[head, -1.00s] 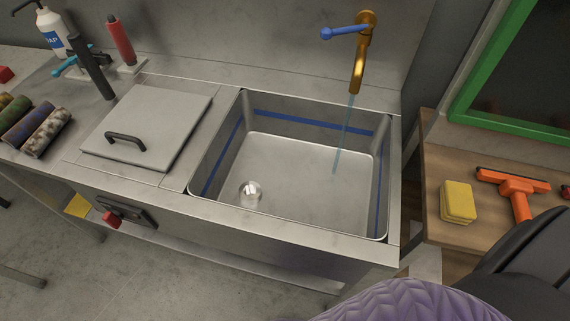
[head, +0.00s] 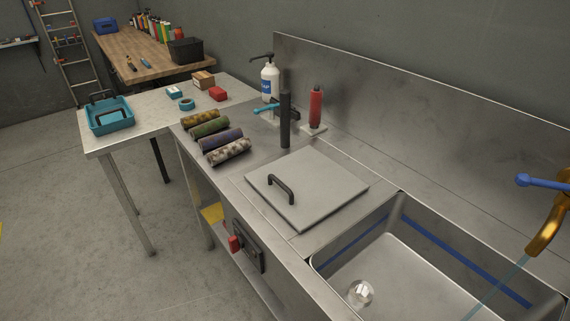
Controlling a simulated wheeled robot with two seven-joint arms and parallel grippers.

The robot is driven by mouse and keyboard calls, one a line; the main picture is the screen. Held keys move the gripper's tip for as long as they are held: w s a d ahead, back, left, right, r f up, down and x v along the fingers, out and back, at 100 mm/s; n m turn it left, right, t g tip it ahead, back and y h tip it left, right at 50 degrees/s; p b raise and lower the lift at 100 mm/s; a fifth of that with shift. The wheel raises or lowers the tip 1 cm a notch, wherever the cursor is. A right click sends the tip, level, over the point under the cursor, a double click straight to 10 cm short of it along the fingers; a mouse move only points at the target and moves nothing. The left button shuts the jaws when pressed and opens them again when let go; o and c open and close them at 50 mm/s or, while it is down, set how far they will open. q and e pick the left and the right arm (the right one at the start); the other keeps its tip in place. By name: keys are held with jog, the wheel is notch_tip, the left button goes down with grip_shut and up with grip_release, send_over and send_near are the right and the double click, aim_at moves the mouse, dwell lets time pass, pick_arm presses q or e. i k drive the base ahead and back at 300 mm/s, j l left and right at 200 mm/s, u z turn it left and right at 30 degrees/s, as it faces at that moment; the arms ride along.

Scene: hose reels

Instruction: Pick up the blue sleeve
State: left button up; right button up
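The blue sleeve (head: 221,139) is a dull blue, stained roller cover lying on its side on the steel counter left of the square lid. It lies in a row of similar sleeves, between a green sleeve (head: 209,123) behind it and a speckled cream sleeve (head: 229,152) in front. A mustard-brown sleeve (head: 199,115) is at the far end of the row. Neither of my grippers shows in the head view.
A lid with a black handle (head: 307,187) and the sink (head: 420,270) lie to the right. A side table holds a teal tray (head: 109,115).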

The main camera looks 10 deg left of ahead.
aim_at(213, 141)
jog(key=i+j+z, duration=0.1)
jog(key=j, duration=0.25)
jog(key=i+j+z, duration=0.1)
jog(key=j, duration=0.3)
jog(key=i+j, duration=0.25)
jog(key=i+j+z, duration=0.15)
jog(key=j, duration=0.35)
jog(key=i+j+z, duration=0.1)
jog(key=j, duration=0.3)
